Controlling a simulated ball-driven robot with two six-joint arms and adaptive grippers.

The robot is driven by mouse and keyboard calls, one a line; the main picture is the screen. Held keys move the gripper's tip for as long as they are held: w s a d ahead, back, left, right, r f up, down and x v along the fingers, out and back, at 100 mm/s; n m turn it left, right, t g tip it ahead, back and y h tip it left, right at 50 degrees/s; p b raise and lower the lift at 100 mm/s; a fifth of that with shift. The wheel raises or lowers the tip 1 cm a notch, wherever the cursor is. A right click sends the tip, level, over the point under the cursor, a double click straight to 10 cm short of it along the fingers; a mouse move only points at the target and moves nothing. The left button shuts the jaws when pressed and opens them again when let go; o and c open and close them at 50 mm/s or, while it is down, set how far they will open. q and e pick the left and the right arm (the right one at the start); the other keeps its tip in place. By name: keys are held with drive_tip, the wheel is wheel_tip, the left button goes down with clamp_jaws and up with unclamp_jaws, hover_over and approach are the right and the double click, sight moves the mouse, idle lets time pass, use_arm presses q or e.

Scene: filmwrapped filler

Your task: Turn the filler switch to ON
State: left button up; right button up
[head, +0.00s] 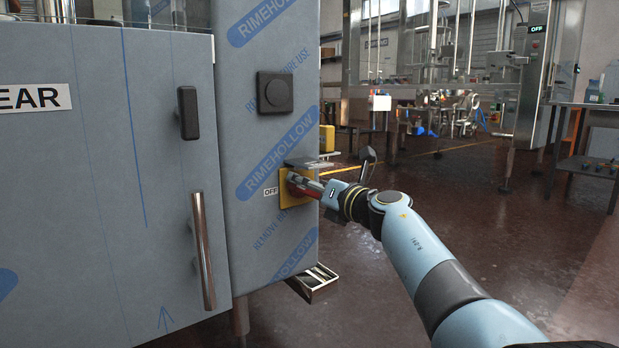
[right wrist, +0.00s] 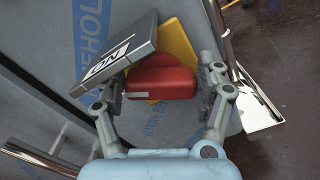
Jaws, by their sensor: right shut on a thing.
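The filler switch is a red handle (right wrist: 160,82) on a yellow plate (head: 293,198), low on the grey cabinet's narrow side face. An OFF label (head: 271,191) sits left of the plate. A grey metal hood (head: 307,162) juts out above it; in the right wrist view the hood (right wrist: 120,60) carries an ON label (right wrist: 107,66). My right gripper (head: 309,186) reaches in from the right and is shut on the red handle, one finger on each side in the right wrist view. The gripper hides much of the handle in the head view, so its exact angle is unclear. My left gripper is out of view.
The film-wrapped cabinet has a vertical bar handle (head: 203,250), a black latch (head: 188,113) and a black square knob (head: 275,92). A metal step-like bracket (head: 313,283) projects below the switch. A machine display (head: 537,29) at the back reads OFF. The floor on the right is open.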

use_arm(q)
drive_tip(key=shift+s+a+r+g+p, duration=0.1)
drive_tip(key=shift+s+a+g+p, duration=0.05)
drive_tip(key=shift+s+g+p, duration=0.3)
use_arm(e)
drive_tip(key=shift+f+m, duration=0.15)
drive_tip(key=shift+m, duration=0.45)
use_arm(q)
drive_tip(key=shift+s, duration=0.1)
use_arm(e)
drive_tip(key=o, duration=1.1)
drive_tip(key=shift+d, duration=0.15)
drive_tip(key=shift+o, duration=0.2)
drive_tip(key=v, duration=1.2)
